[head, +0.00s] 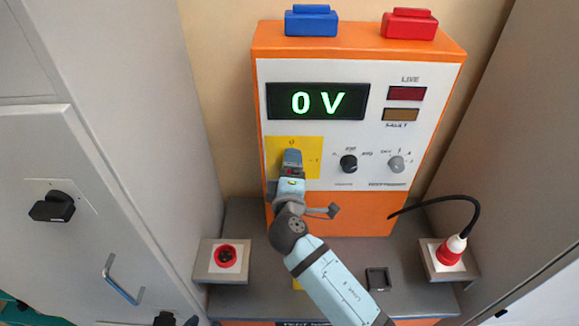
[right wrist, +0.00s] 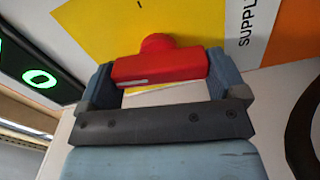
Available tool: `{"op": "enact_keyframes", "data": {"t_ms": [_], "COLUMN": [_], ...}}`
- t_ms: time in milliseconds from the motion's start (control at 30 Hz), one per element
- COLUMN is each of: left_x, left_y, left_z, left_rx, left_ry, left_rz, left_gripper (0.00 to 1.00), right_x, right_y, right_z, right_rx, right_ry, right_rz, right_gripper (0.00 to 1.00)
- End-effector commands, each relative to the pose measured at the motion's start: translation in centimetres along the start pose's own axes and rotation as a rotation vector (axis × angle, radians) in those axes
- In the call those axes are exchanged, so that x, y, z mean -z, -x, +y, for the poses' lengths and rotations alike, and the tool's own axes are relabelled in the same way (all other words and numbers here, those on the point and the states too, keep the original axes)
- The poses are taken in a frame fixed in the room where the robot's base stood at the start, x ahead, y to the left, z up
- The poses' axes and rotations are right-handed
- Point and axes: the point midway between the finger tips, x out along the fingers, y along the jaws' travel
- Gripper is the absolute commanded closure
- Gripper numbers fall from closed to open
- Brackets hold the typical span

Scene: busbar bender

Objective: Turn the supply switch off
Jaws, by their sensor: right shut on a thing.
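The supply switch has a red bar handle (right wrist: 160,67) on a yellow plate, close up in the right wrist view. The plate also shows in the head view (head: 311,145), with a 0 at its top and a 1 at its right. My right gripper (right wrist: 165,80) is shut on the handle, one finger at each end. In the right wrist view, the handle's white line lies on its left half, the side of the display, and the 1 mark is above it. In the head view my right gripper (head: 291,160) hides the handle. My left gripper is not in view.
The orange cabinet's display (head: 317,101) reads 0 V. The red LIVE lamp (head: 406,93) looks dark. Two knobs (head: 348,163) are right of the switch.

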Motion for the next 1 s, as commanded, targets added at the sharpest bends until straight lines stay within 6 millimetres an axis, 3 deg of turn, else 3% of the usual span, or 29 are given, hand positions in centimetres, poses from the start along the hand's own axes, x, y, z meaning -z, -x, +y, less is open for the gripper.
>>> {"op": "enact_keyframes", "data": {"t_ms": [333,900,933,1000], "left_x": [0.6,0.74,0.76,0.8], "left_y": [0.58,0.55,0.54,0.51], "left_z": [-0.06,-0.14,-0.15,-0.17], "left_rx": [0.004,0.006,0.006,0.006], "left_ry": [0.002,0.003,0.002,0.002], "left_rz": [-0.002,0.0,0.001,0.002], "left_gripper": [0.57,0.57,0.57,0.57], "right_x": [0.03,0.0,-0.01,0.0], "right_y": [-0.12,-0.14,-0.14,-0.12], "right_z": [0.35,0.32,0.32,0.28], "right_rx": [-0.006,-0.008,-0.008,-0.007], "right_ry": [0.143,0.171,0.171,0.171], "right_rz": [0.001,0.0,0.0,0.0], "right_gripper": [0.33,0.33,0.03,0.0]}}
